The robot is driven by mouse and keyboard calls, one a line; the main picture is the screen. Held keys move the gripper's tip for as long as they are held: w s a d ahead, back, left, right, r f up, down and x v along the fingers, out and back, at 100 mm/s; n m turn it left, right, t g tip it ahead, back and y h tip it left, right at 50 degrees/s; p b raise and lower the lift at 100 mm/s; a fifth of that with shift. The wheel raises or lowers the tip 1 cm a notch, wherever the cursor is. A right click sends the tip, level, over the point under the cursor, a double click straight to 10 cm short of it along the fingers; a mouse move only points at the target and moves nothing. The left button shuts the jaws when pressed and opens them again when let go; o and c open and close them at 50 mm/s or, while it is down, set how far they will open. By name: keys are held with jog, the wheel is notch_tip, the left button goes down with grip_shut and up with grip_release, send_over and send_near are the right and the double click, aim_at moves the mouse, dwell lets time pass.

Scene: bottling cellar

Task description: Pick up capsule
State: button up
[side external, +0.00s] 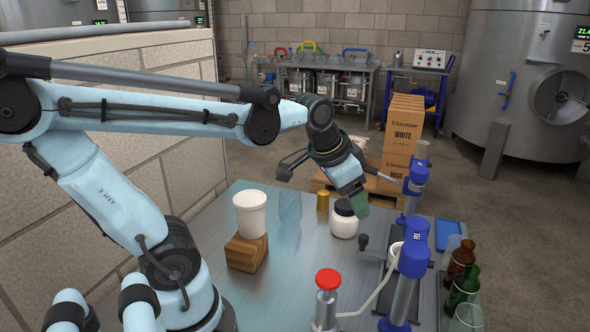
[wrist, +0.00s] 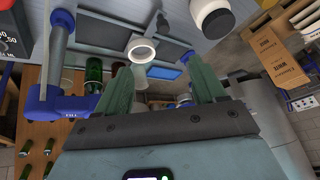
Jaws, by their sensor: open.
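A small gold cylinder, which looks like the capsule (side external: 323,200), stands upright on the metal table just left of a white jar in the side view. I cannot make it out in the wrist view. My gripper (side external: 358,206) hangs above the table to the right of the capsule, apart from it. Its green fingers look to be near the jar's dark lid, though the depth is hard to judge. In the wrist view my gripper (wrist: 168,75) has its two fingers spread with nothing held between them.
The white jar (side external: 344,224) stands close to the capsule. A white tub (side external: 250,214) sits on a wooden block (side external: 246,253). Blue-columned stands (side external: 405,275), a red-topped device (side external: 328,285) and several bottles (side external: 463,287) occupy the right side. Bare table lies between block and jar.

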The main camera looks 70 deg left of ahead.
jog(key=w+a+r+m+g, duration=0.1)
jog(key=w+a+g, duration=0.15)
jog(key=a, duration=0.35)
jog(key=w+a+m+g, duration=0.1)
jog(key=w+a, duration=0.3)
jog(key=a, duration=0.1)
jog(key=m+g, duration=0.2)
send_over(325, 192)
notch_tip(325, 192, down, 5)
jog(key=shift+h, duration=0.3)
notch_tip(325, 192, down, 11)
jog(key=shift+f, duration=0.2)
jog(key=c, duration=0.7)
